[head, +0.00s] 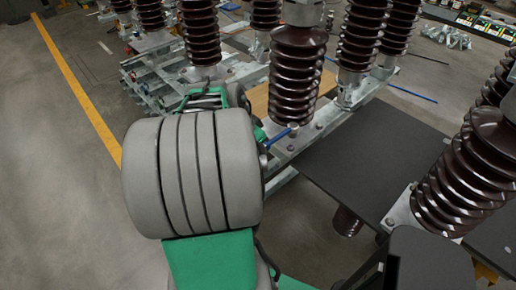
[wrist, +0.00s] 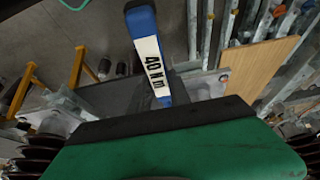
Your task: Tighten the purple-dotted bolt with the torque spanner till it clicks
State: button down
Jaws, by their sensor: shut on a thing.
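The torque spanner (wrist: 152,60) shows in the wrist view with a blue handle and a white label reading "40 N m". In the head view it is a short blue bar (head: 279,137) beside the base of a brown insulator. My gripper (head: 263,141) is shut on the spanner, and my grey and green arm hides most of it in the head view. A bolt head (head: 293,130) is at the far end of the blue bar; I cannot tell whether the spanner is seated on it. No purple dot can be made out.
Brown ribbed insulators (head: 295,75) stand on galvanised steel frames close around my gripper. A dark flat plate (head: 360,160) lies to the right. A wooden board (wrist: 252,66) is on the right in the wrist view. Open floor (head: 60,190) lies at the left.

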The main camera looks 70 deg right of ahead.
notch_tip(320, 180, down, 4)
jog(key=shift+d+r+b, duration=0.1)
jog(key=shift+r+b, duration=0.1)
jog(key=shift+b, duration=0.9)
jog(key=shift+f+b, duration=1.15)
jog(key=shift+b, duration=0.05)
jog(key=shift+w, duration=0.1)
dwell(0.6)
jog(key=w+d+m+g+y+p, duration=0.2)
jog(key=w+d+m+y+p, duration=0.1)
jog(key=w+d+m+p, duration=0.6)
jog(key=d+m+p, duration=0.1)
jog(key=d+m, duration=0.2)
jog(key=shift+w+d+g+y, duration=0.2)
jog(key=shift+d+g+y, duration=0.15)
jog(key=shift+g+y, duration=0.05)
dwell(0.9)
